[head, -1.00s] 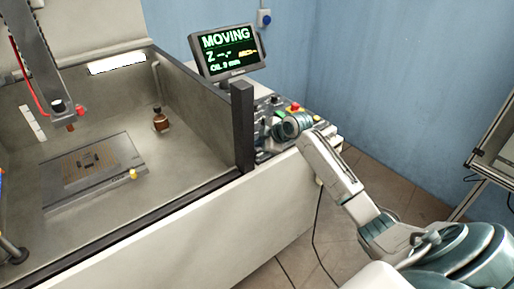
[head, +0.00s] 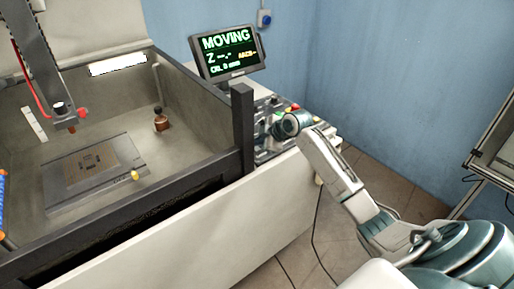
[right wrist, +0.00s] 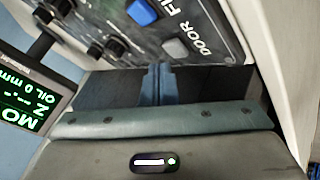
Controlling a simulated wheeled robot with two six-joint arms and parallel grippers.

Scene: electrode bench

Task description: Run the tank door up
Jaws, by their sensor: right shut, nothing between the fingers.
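The tank door (head: 120,218) shows in the head view as a dark bar along the tank's front. It stands above the white front panel (head: 190,235), with a dark band between them. My right gripper (head: 273,130) is over the control panel (head: 265,155), right of the tank. In the right wrist view its shut, empty fingers (right wrist: 159,72) point at the panel by a grey button (right wrist: 175,50) near the word DOOR. I cannot tell whether they touch it. A blue button (right wrist: 142,12) is beside it. My left gripper is not in view.
The screen (head: 228,53) reads MOVING; it also shows in the right wrist view (right wrist: 28,98). In the tank are a flat plate (head: 95,170) and a small brown object (head: 160,122). A dark post (head: 242,125) stands between the tank and my right gripper.

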